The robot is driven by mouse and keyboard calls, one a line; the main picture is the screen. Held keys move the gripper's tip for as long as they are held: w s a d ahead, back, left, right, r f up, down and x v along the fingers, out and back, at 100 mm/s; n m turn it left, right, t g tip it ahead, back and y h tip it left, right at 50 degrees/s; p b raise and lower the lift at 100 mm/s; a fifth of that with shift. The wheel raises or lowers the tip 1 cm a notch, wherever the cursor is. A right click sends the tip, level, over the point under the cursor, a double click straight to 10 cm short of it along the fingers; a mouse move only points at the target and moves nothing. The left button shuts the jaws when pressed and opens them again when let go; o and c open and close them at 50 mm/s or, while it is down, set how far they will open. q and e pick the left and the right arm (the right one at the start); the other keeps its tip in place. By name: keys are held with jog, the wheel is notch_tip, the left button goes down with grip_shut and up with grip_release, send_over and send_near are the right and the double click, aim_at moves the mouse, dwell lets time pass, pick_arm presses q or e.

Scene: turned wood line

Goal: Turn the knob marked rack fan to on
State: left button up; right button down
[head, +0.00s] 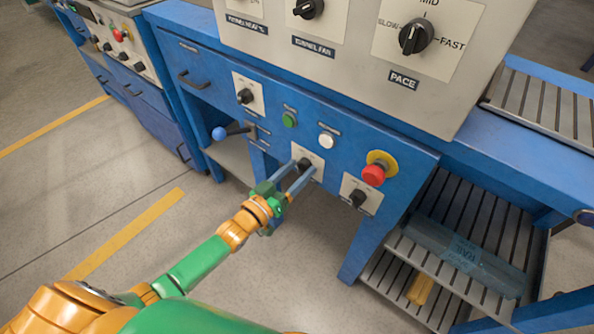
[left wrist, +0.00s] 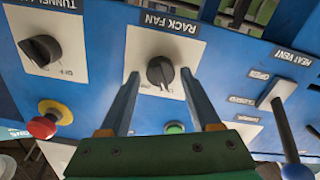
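The rack fan knob (left wrist: 160,72) is black, on a pale plate (left wrist: 143,48) under the label RACK FAN (left wrist: 168,22) in the left wrist view. In the head view the knob (head: 304,163) is low on the blue front panel, partly behind my gripper. My left gripper (head: 296,176) is at this knob with its fingers apart. In the left wrist view its two blue fingers (left wrist: 160,76) stand on either side of the knob, with gaps showing, so it is open. I cannot tell which marking the knob points to. My right gripper is not in view.
Close by are a tunnel knob (left wrist: 41,50), a red button on a yellow collar (head: 375,170), a green button (head: 289,120) and a white button (head: 327,141). The heat vent lever (left wrist: 275,90) has a blue ball end (head: 219,133). Open floor (head: 140,190) lies left.

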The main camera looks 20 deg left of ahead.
pick_arm(q)
grip_shut()
jog(key=shift+m, duration=0.3)
jog(key=m+p, duration=0.1)
jog(key=m, duration=0.3)
jog(key=shift+m, duration=0.4)
jog(key=m, duration=0.3)
jog(key=shift+d, duration=0.1)
jog(key=shift+m, duration=1.7)
